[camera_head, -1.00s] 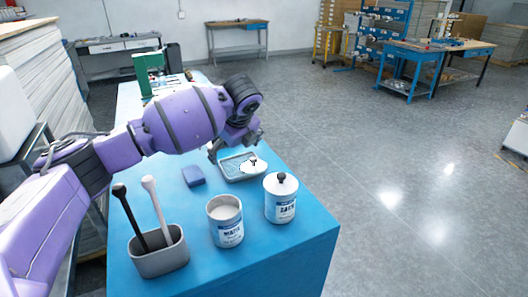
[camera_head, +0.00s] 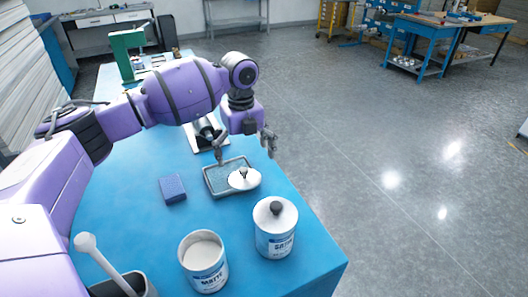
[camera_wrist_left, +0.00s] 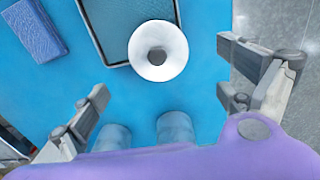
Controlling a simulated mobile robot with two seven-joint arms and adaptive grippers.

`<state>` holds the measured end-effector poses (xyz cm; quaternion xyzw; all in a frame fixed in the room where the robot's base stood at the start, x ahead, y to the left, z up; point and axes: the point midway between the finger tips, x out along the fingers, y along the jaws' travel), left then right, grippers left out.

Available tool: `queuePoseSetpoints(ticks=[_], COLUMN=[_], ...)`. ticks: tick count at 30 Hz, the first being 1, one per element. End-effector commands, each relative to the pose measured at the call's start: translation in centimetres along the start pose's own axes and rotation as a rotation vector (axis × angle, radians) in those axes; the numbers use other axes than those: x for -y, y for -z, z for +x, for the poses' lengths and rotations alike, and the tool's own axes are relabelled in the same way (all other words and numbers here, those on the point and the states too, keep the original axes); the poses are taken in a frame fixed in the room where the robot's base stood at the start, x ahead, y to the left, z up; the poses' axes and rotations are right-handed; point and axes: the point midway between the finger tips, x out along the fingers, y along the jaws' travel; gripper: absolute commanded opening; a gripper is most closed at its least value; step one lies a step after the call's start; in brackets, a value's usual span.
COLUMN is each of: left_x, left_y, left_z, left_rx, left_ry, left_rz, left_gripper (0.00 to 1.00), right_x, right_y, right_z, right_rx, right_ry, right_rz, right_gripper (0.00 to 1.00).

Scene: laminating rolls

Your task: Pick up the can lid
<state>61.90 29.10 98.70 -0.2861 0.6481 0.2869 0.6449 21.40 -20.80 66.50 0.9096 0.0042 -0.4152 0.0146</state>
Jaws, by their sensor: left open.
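A white can lid (camera_head: 244,178) with a dark round knob lies partly over the right side of a grey tray (camera_head: 208,184) on the blue table. In the left wrist view the lid (camera_wrist_left: 158,62) is ahead of the fingers, near the middle, with its knob facing up. My left gripper (camera_head: 245,146) is open and empty above the far side of the tray, apart from the lid. Its two spread fingers also show in the left wrist view (camera_wrist_left: 166,92). My right gripper is in neither view.
An open can labelled MATTE (camera_head: 204,264) and a lidded can labelled SATIN (camera_head: 274,232) stand near the table's front. A blue block (camera_head: 173,188) lies left of the tray. A grey holder with a white-handled tool (camera_head: 108,258) stands at the front left.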

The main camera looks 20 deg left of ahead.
Motion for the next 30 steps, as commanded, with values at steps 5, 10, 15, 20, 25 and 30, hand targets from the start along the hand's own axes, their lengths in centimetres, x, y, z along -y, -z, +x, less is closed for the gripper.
queuePoseSetpoints(ticks=[5,10,15,20,25,30], left_x=[-0.2,-0.3,-0.7,-0.8,-0.8,-0.8], left_y=[0.0,0.1,0.0,0.0,0.0,0.0], left_z=[1.1,3.0,5.3,7.4,8.0,8.0], left_rx=[-0.002,-0.003,-0.002,-0.002,0.0,0.0], left_ry=[-0.004,-0.005,-0.004,-0.003,-0.002,-0.002], left_rz=[-0.001,-0.001,-0.001,-0.001,-0.001,-0.001], left_gripper=[0.96,0.96,0.96,0.96,0.96,0.92], right_x=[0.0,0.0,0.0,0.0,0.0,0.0], right_y=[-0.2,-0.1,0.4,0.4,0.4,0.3], right_z=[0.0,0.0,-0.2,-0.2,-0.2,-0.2], right_rx=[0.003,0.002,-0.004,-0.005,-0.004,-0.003], right_ry=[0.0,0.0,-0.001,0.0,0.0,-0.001], right_rz=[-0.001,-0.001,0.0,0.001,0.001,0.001], right_gripper=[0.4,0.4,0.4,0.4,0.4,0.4])
